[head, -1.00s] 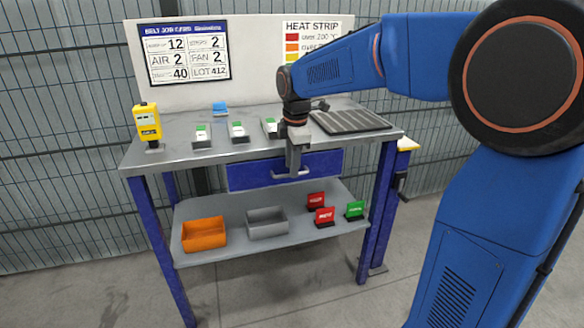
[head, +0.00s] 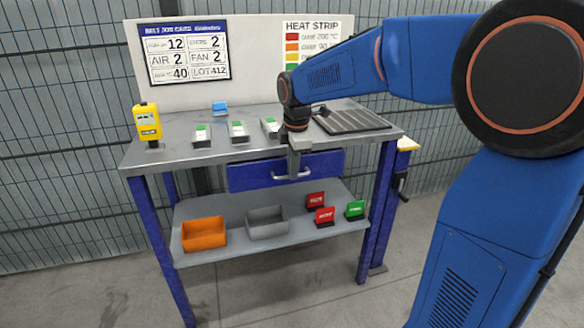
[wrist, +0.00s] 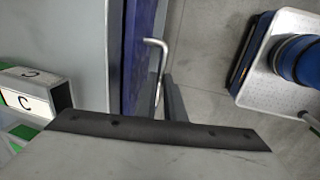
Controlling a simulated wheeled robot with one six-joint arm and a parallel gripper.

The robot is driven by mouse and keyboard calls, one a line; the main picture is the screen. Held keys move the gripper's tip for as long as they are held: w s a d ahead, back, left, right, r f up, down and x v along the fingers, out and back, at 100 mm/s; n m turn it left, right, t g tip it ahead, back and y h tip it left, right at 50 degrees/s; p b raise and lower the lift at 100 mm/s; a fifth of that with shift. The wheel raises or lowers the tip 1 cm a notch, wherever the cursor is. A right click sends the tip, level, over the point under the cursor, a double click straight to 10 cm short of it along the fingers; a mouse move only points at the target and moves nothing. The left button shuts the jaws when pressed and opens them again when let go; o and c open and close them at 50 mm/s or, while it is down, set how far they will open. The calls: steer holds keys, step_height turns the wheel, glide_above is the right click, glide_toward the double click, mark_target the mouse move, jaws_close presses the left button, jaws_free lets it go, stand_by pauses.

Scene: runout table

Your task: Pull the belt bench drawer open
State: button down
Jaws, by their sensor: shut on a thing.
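The belt bench drawer (head: 250,177) has a blue front and sits under the grey bench top. Its pale bar handle (head: 279,177) is at the middle of the front. My gripper (head: 293,174) reaches down in front of the drawer and is shut on the handle. In the wrist view, the bent handle (wrist: 155,42) runs to the fingers (wrist: 172,100), and the blue drawer front (wrist: 143,45) lies beside it. The drawer front stands slightly out from the bench top edge; the drawer's inside is mostly hidden.
The bench top (head: 180,150) carries a yellow meter (head: 147,120), several small white-and-green blocks and a dark ribbed mat (head: 350,121). The lower shelf (head: 220,252) holds an orange bin (head: 203,234), a grey bin (head: 266,222) and red and green signs. Floor in front is clear.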

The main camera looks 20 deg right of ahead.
steer(key=s, duration=2)
steer(key=shift+s, duration=0.1)
steer(key=c, duration=1.8)
jaws_free()
steer(key=shift+c, duration=0.2)
steer(key=shift+r, duration=0.1)
steer(key=s+r, duration=0.3)
steer(key=r, duration=1.4)
steer(key=shift+s+f, duration=0.1)
steer(key=shift+s, duration=0.05)
steer(key=s+d+f+m+t, duration=0.1)
steer(key=s+d+f+m, duration=0.1)
steer(key=f+m, duration=0.4)
steer(key=s+d+f+m, duration=0.2)
steer(key=s+f+m, duration=0.2)
steer(key=f+m, duration=0.2)
steer(key=s+d+f+m+t, duration=0.1)
steer(key=s+d+f+m, duration=0.2)
steer(key=f+m, duration=0.3)
step_height(320, 180, down, 3)
steer(key=shift+f+t, duration=0.1)
steer(key=shift+t, duration=0.2)
